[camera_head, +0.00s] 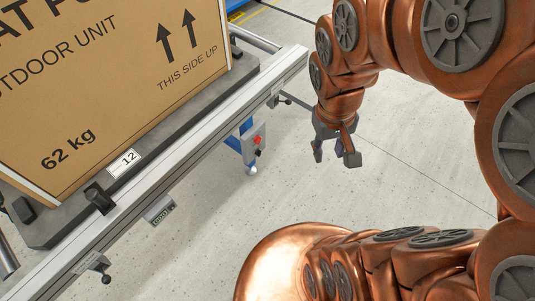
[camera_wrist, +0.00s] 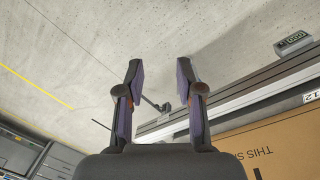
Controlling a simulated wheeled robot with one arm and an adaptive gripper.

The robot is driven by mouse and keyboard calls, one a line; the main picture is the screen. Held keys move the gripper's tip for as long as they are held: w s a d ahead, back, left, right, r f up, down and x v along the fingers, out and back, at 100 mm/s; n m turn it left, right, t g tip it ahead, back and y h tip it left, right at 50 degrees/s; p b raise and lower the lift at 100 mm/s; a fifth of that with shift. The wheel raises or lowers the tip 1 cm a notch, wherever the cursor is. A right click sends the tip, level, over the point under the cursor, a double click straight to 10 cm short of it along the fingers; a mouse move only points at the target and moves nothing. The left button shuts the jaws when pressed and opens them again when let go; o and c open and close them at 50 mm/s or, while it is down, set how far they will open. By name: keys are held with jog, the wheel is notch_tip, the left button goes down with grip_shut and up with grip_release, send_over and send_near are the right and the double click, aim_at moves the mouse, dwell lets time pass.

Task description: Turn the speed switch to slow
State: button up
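A small grey control box (camera_head: 248,143) hangs below the conveyor's right edge in the head view, with a red button (camera_head: 257,140) and a small dark knob (camera_head: 257,152) on its face. I cannot tell whether the dark knob is the speed switch, or read its setting. My gripper (camera_head: 336,160) is to the right of the box in the picture, apart from it, pointing down over the floor. In the wrist view its two fingers (camera_wrist: 158,72) are spread with nothing between them. The control box is not clearly visible in the wrist view.
A large cardboard carton (camera_head: 110,75) rests on a dark pallet (camera_head: 55,232) on the conveyor, whose metal side rail (camera_head: 150,195) carries a small display (camera_head: 160,210). Dark-ended levers, including one in the wrist view (camera_wrist: 164,107), stick out from the rail. Open floor (camera_head: 400,190) lies to the right.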

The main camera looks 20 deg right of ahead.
jog(key=w+d+f+t+h+b, duration=0.15)
jog(key=w+d+f+b, duration=0.3)
jog(key=w+f, duration=0.45)
jog(key=w+d+f+t+b, duration=0.4)
jog(key=w+f, duration=0.3)
jog(key=w, duration=0.4)
jog(key=w+d+f+t+b, duration=0.1)
jog(key=w+d+f+b, duration=0.4)
jog(key=w+f, duration=0.4)
jog(key=w+f+n+t+y+b, duration=0.25)
jog(key=w+f+b, duration=0.75)
jog(key=f, duration=0.7)
jog(key=t+y+b, duration=0.5)
jog(key=y+b, duration=0.6)
jog(key=b, duration=0.2)
send_near(261, 152)
jog(key=w+f, duration=0.1)
jog(key=shift+m+t, duration=0.35)
jog(key=shift+t, duration=0.05)
jog(key=shift+a+b+x, duration=0.25)
jog(key=shift+b+x, duration=0.95)
jog(key=shift+x, duration=2.8)
